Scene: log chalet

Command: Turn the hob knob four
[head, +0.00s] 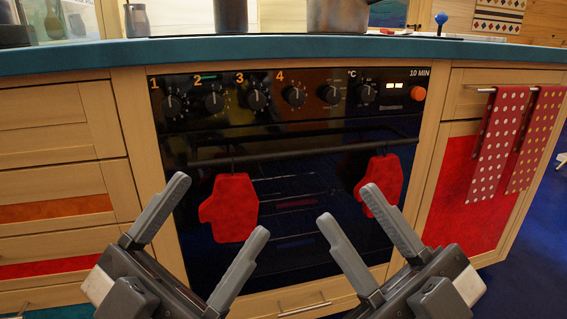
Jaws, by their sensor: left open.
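Hob knob four (293,95) is a round black knob with a light pointer mark, on the black oven panel below the orange number 4. Knobs one (171,106), two (214,101) and three (256,98) sit in a row to its left. My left gripper (222,221) is open and empty, low in front of the oven door. My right gripper (346,209) is open and empty, also low in front of the door. Both are below the knob row and apart from knob four.
The oven handle (310,150) crosses below the knobs, with red mitts (230,207) (380,185) hanging from it. Two more black knobs and an orange button (417,93) lie to the right. Spotted towels (499,140) hang at right. The teal counter (250,49) overhangs the panel.

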